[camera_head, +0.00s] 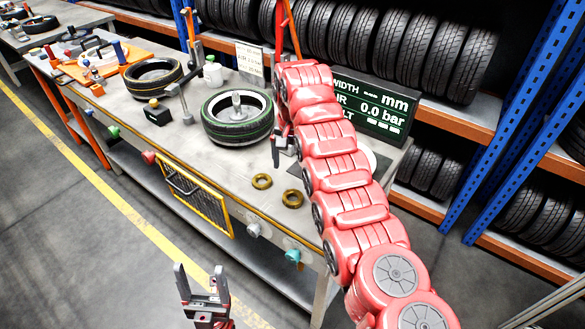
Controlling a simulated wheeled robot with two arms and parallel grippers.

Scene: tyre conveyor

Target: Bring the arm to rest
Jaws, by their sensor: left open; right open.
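My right arm, with several red segments, reaches up from the lower right over the bench. Its small dark gripper (281,150) is beside the tyre with the green stripe (227,132), at its right side; nothing shows held in it. Whether it touches the tyre I cannot tell. My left gripper (200,270) is at the bottom of the view, in front of the bench over the floor. Its two fingers point up, are apart, and have nothing between them.
Blue-posted racks of tyres stand behind and right. Knobs stick out from the bench front. The floor (60,230) at left is clear.

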